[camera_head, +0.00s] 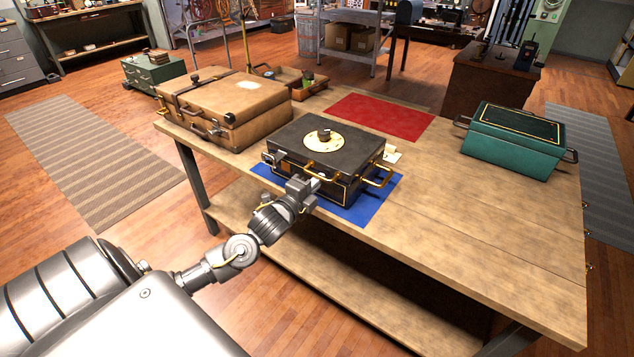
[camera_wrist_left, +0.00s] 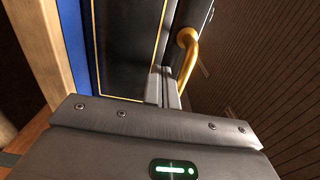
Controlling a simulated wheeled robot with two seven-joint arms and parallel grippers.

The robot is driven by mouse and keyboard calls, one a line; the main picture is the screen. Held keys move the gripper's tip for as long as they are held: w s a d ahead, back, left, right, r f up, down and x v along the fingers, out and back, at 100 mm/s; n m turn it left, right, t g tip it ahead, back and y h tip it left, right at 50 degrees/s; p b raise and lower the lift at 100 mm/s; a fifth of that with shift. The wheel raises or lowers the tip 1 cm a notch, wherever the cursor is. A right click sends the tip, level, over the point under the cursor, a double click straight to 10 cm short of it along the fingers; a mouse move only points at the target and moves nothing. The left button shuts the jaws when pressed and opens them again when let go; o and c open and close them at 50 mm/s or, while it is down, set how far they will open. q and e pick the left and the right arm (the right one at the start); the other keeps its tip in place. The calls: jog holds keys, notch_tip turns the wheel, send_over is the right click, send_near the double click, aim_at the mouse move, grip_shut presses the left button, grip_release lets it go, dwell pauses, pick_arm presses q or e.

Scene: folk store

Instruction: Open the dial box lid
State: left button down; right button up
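The dial box (camera_head: 352,153) is a black case with gold trim, and its lid is down. A round cream dial (camera_head: 313,145) with a dark knob sits on top. Brass handles show on its front and right sides. My left gripper (camera_head: 311,186) is at the front face of the box, near the front handle. In the left wrist view, the left gripper's fingers (camera_wrist_left: 164,88) are close together with no object visible between them. The black front panel (camera_wrist_left: 125,45) and a brass handle (camera_wrist_left: 190,52) are just beyond them. Contact is unclear. My right gripper is out of view.
The box stands on a blue mat (camera_head: 370,212) on a wooden table (camera_head: 470,225). A tan suitcase (camera_head: 240,100) is to its left, a red mat (camera_head: 380,115) behind it, and a green case (camera_head: 515,145) at the right. The table's front right is clear.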

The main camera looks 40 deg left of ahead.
aim_at(317, 174)
pick_arm(q)
jog(key=shift+r+p, duration=0.35)
jog(key=shift+r, duration=0.4)
jog(key=shift+r+p, duration=1.25)
jog(key=shift+w+r+p, duration=0.25)
jog(key=shift+r+p, duration=0.95)
jog(key=shift+r, duration=0.05)
